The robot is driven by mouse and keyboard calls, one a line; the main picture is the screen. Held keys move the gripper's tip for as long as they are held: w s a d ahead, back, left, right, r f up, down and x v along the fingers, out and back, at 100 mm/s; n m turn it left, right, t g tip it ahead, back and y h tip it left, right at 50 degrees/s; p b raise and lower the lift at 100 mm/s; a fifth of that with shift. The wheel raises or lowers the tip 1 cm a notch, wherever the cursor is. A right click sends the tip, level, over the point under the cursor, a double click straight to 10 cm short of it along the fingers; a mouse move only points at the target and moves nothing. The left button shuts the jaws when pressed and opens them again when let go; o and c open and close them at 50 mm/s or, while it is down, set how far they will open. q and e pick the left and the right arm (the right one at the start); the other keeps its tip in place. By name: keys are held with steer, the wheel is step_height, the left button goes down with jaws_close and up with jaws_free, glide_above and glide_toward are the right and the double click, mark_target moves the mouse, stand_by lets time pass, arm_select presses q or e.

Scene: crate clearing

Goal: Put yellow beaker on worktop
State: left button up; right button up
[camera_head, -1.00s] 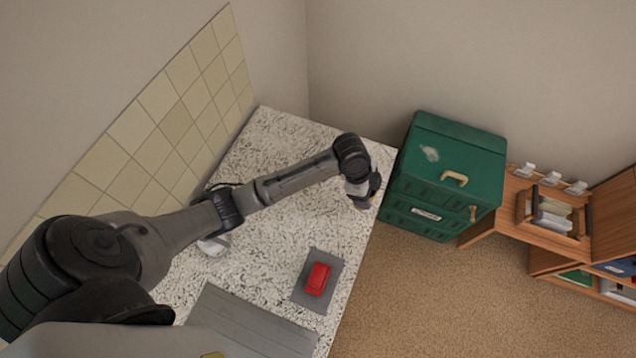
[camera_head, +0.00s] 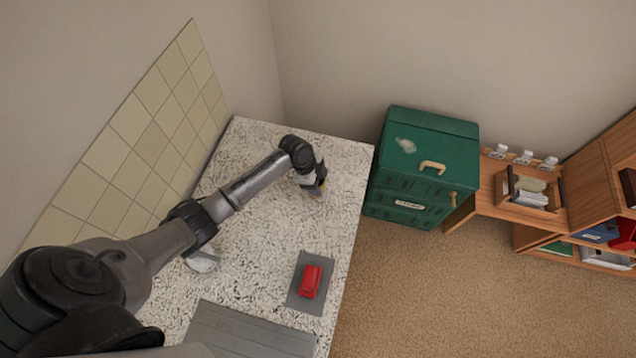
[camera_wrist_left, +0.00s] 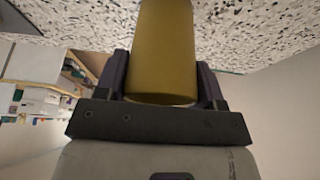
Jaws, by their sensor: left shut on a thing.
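The yellow beaker (camera_wrist_left: 164,50) fills the middle of the left wrist view, between the two fingers of my left gripper (camera_wrist_left: 163,88). The gripper is shut on it. In the head view my left gripper (camera_head: 318,188) is over the far part of the speckled worktop (camera_head: 262,245), and the beaker is mostly hidden by the gripper there. I cannot tell whether the beaker touches the worktop. My right gripper is not in view.
A red object (camera_head: 311,281) lies on a grey mat (camera_head: 296,300) nearer on the worktop. A grey ridged board (camera_head: 245,335) is at the front. A green cabinet (camera_head: 425,150) stands beyond the right edge. The worktop around the gripper looks clear.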

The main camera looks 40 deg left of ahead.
arm_select(q)
steer(key=shift+f, duration=0.9)
steer(key=shift+f, duration=0.15)
steer(key=o, duration=1)
